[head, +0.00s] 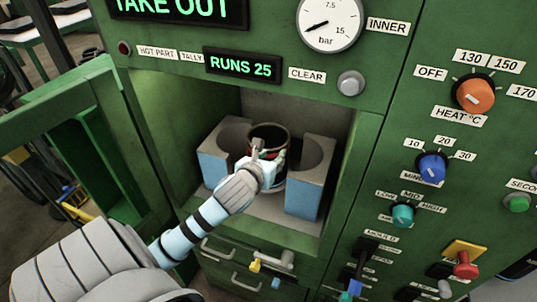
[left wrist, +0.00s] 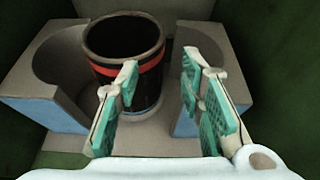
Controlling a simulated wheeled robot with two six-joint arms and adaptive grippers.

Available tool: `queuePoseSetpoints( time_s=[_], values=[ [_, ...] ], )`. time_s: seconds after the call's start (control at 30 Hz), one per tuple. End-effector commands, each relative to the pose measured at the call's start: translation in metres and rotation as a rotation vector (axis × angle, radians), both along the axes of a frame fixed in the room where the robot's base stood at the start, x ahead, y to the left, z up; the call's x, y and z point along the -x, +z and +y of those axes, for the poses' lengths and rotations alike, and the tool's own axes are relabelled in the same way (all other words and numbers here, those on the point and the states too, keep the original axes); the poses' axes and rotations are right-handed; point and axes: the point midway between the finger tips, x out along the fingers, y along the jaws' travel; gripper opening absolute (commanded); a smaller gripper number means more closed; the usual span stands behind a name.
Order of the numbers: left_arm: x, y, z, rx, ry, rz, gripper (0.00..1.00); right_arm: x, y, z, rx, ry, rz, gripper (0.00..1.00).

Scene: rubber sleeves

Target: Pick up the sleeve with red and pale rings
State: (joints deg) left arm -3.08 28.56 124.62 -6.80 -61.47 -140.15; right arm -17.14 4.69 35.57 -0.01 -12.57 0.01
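A dark, hollow sleeve (head: 268,131) stands upright in the recess of the green machine. My right gripper is not in view.
Two grey blocks with curved hollows and blue lower parts, left (head: 213,163) and right (head: 309,193), flank the sleeve. The recess walls enclose them. An open green door (head: 60,115) stands at left. Knobs and levers crowd the panel at right.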

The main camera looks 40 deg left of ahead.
Motion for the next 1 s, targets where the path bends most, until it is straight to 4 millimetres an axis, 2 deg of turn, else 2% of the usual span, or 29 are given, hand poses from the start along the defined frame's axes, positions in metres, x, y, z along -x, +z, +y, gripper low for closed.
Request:
queuePoseSetpoints(
  time_s=[0.07,0.3,0.57,0.7,0.8,1.0],
  values=[
    [-0.011,0.0,0.004,-0.039,-0.015,0.001,0.35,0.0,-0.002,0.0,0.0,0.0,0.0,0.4],
    [-0.064,-0.025,0.022,-0.037,-0.015,0.003,0.35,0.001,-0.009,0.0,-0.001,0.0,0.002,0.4],
    [-0.091,-0.038,0.031,-0.035,-0.015,0.004,0.35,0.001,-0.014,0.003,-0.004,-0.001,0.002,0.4],
    [-0.115,-0.049,0.039,-0.035,-0.016,0.004,0.35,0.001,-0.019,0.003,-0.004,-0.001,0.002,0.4],
    [-0.125,-0.053,0.043,-0.034,-0.017,0.003,0.35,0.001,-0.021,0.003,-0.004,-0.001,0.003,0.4],
    [-0.126,-0.053,0.043,-0.036,-0.017,0.005,0.33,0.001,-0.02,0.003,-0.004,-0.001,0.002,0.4]
  ],
)
